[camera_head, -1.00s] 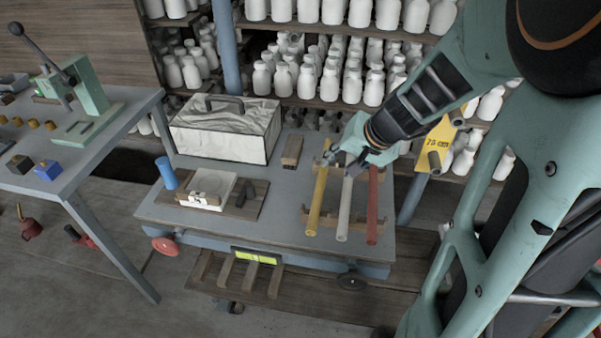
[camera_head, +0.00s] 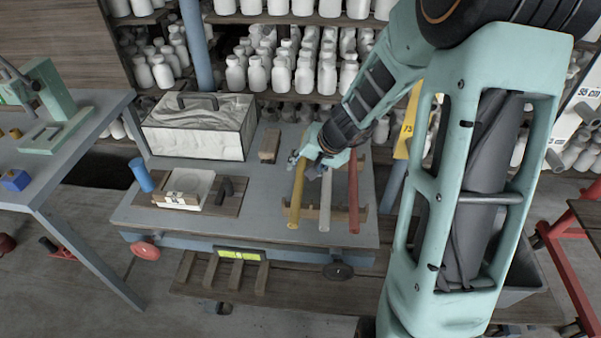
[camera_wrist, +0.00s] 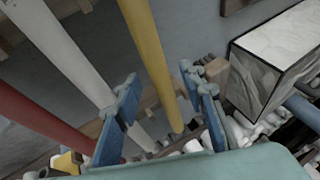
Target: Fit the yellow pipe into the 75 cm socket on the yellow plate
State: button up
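The yellow pipe (camera_head: 297,195) lies on a wooden rack on the cart, left of a white pipe (camera_head: 325,200) and a red pipe (camera_head: 353,195). My gripper (camera_head: 303,162) is at the far part of the yellow pipe. In the wrist view my gripper (camera_wrist: 160,90) is open, with its blue fingers apart on either side of the yellow pipe (camera_wrist: 150,60); gaps show beside the pipe. The yellow plate (camera_head: 406,130) stands right of the cart, mostly hidden behind my arm. Only part of its label shows, and its socket is hidden.
A box (camera_head: 200,130) with a black handle and a wooden block (camera_head: 269,145) stand on the cart (camera_head: 250,215). A blue cylinder (camera_head: 141,175) is at its left. Shelves of white bottles (camera_head: 285,75) stand behind. A plate marked 55 cm (camera_head: 584,97) is at far right.

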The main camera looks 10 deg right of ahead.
jog(key=shift+w+f, duration=0.1)
jog(key=shift+f, duration=0.05)
jog(key=shift+c, duration=0.5)
grip_shut()
